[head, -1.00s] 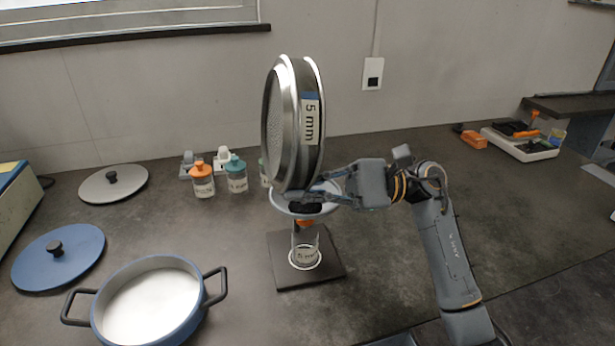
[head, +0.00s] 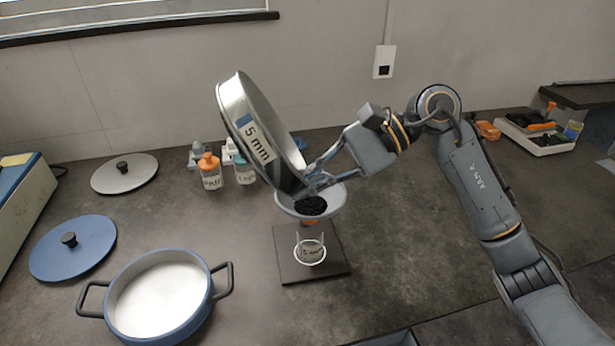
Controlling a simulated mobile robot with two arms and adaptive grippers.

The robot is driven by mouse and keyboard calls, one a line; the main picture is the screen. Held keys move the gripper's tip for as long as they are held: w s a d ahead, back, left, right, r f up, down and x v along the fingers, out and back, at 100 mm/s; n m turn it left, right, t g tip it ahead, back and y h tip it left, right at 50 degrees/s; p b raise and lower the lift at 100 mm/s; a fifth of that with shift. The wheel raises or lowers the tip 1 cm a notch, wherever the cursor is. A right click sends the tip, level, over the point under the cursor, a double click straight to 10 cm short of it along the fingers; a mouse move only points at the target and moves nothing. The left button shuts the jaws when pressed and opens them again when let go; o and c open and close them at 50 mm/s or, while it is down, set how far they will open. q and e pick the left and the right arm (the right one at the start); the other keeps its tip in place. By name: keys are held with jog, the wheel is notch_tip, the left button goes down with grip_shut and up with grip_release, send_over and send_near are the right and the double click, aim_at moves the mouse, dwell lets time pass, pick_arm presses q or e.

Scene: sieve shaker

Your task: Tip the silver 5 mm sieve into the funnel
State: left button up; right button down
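The silver 5 mm sieve (head: 262,130), a round metal pan with a blue-and-white "5 mm" label, is held tilted in the air, its lower edge just above the funnel. My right gripper (head: 312,180) is shut on the sieve's lower rim at its right side. The funnel (head: 336,204), pale and wide-mouthed, stands below and has dark material in it. A small labelled glass jar (head: 311,252) stands under the funnel on a dark base plate (head: 290,271). The sieve's inside is mostly hidden. My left gripper is not in view.
A blue pan (head: 213,300) with two handles stands at the front left. A blue lid (head: 95,250) and a grey lid (head: 140,175) lie behind it. Orange-capped (head: 210,172) and teal-capped (head: 245,172) bottles stand near the wall.

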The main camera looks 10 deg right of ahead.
jog(key=shift+w+d, duration=0.1)
jog(key=h+p, duration=0.1)
jog(key=r+h+p, duration=0.1)
jog(key=h+p, duration=0.1)
jog(key=shift+a+r, duration=0.15)
jog(key=shift+a, duration=0.15)
jog(key=shift+h+p, duration=0.5)
jog(key=shift+a+f, duration=0.1)
jog(key=shift+f, duration=0.1)
jog(key=shift+f+h, duration=0.2)
jog(key=shift+h, duration=0.1)
jog(key=shift+r, duration=0.1)
